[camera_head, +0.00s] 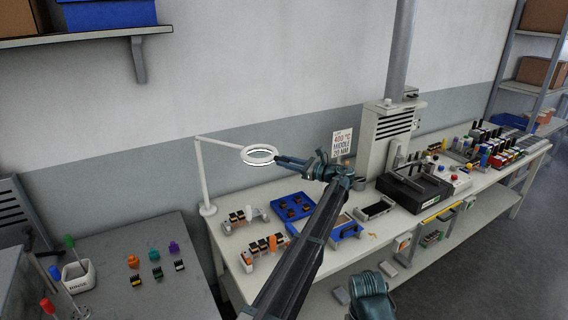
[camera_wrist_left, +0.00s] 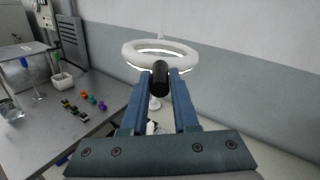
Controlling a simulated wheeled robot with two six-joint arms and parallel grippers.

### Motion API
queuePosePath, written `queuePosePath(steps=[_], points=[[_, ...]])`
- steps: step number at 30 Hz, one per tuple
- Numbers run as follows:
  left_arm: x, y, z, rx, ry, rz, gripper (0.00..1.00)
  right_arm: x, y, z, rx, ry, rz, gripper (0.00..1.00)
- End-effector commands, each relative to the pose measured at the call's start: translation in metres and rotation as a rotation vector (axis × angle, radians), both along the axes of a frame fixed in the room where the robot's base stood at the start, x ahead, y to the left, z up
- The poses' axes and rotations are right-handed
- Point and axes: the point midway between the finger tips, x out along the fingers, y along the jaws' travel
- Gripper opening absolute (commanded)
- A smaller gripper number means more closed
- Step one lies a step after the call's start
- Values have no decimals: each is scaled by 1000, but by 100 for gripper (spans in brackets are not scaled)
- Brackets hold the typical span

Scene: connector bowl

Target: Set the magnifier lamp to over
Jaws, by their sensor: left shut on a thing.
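The magnifier lamp has a white ring head (camera_head: 258,148) on a thin jointed arm that rises from a round base at the back left of the bench. The ring hangs above the bench's left end, left of the blue tray. My left gripper (camera_head: 281,159) is at the ring's right side. In the left wrist view the ring (camera_wrist_left: 160,47) is just beyond the fingers, and my left gripper (camera_wrist_left: 160,80) is shut on the lamp's short black handle (camera_wrist_left: 160,72).
Below the ring are connector racks (camera_head: 264,248) and a blue tray (camera_head: 293,206) with dark parts. A small sign (camera_head: 342,143) stands behind my left wrist. A grey table (camera_head: 150,290) with coloured connectors and a white holder (camera_head: 78,275) is at the left.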

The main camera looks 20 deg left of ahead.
Motion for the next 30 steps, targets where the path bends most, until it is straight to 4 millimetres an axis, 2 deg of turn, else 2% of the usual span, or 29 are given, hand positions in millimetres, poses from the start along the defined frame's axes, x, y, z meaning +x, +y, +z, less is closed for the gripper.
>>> queuePosePath(steps=[2, 3, 7, 17, 20, 30], points=[[8, -2, 3, 10, -1, -13, 0, 0, 0, 1, 0, 0, 0, 50], [8, -2, 3, 10, -1, -14, 35, 0, 0, 1, 0, 0, 0, 50], [7, -1, 3, 8, -1, -13, 57, 0, 0, 1, 0, 0, 0, 50], [3, -6, 2, 6, -2, -10, 57, 0, 0, 1, 0, 0, 0, 50], [0, -20, 2, 6, 0, -12, 57, 0, 0, 0, 0, 0, 0, 50], [-17, -90, 1, 6, 0, -13, 57, 0, 0, 0, 0, 0, 0, 50]])
